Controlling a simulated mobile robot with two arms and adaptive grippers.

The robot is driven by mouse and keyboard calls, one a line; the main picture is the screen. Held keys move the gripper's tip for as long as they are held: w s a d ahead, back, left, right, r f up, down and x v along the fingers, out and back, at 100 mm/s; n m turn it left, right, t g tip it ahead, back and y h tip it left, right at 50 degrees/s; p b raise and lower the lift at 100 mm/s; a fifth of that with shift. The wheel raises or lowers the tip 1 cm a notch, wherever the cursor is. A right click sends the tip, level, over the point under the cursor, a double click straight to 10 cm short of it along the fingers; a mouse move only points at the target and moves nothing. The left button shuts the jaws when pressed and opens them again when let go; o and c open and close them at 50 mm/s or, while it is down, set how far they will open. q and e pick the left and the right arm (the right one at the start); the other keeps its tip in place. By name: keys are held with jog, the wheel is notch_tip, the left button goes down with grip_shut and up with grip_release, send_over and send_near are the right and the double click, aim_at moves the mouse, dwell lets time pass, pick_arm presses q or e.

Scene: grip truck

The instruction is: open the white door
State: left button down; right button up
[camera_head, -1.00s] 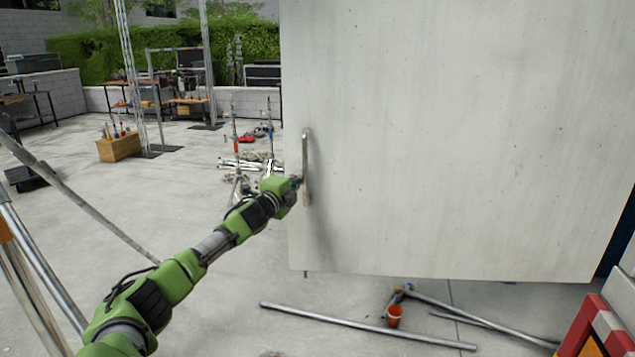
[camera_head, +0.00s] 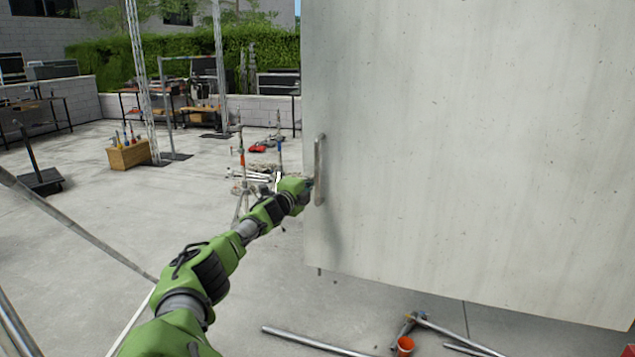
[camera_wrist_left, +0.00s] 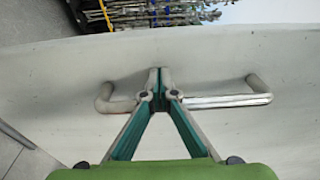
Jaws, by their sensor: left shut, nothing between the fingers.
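The white door (camera_head: 460,150) is a large pale panel filling the right half of the head view, with its left edge free. A vertical metal bar handle (camera_head: 319,172) is fixed near that edge. My left gripper (camera_head: 309,184) reaches from the left to the handle's lower half. In the left wrist view, its fingertips (camera_wrist_left: 158,72) are shut together with nothing between them. They cover the middle of the handle (camera_wrist_left: 232,101), whose two ends show on either side. I cannot tell whether they touch the bar. My right gripper is not in view.
Thin stands (camera_head: 241,165) and loose tools are behind my left gripper. A wooden tool box (camera_head: 129,154) stands further left. Concrete floor left of the arm is mostly clear.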

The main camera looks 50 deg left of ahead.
pick_arm(q)
jog(key=shift+d+r, duration=0.1)
jog(key=shift+d, duration=0.1)
jog(key=v, duration=1.2)
jog(key=shift+a, duration=0.2)
dwell(0.6)
